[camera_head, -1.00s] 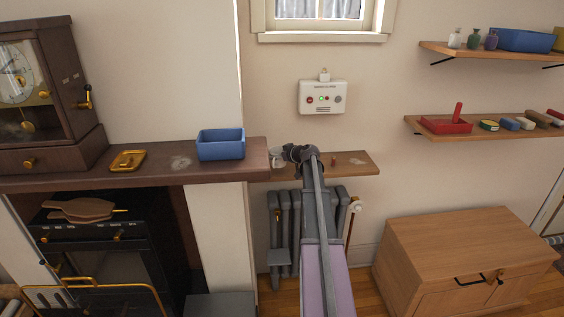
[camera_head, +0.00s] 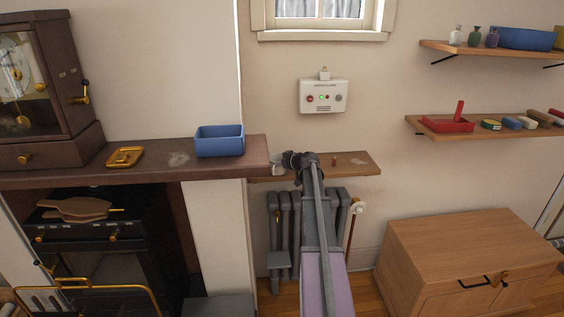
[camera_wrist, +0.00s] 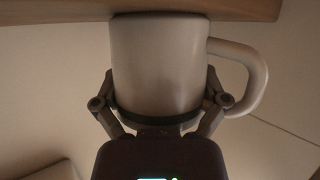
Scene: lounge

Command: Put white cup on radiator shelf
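The white cup (camera_wrist: 158,65) fills the middle of the wrist view, its handle (camera_wrist: 240,75) to the right. My gripper (camera_wrist: 160,105) has a finger on each side of the cup, shut on it. In the head view the cup (camera_head: 277,169) shows as a small pale patch at the left end of the radiator shelf (camera_head: 352,165), beside my gripper (camera_head: 291,161). The shelf's wooden edge (camera_wrist: 60,10) crosses the top of the wrist view, next to the cup. I cannot tell whether the cup rests on the shelf.
A small reddish item (camera_head: 334,160) stands on the shelf right of my gripper. The dark mantel (camera_head: 230,165) with a blue bin (camera_head: 220,141) lies close on the left. The radiator (camera_head: 283,225) is below, and a white wall alarm (camera_head: 323,97) is above. The shelf's right part is mostly clear.

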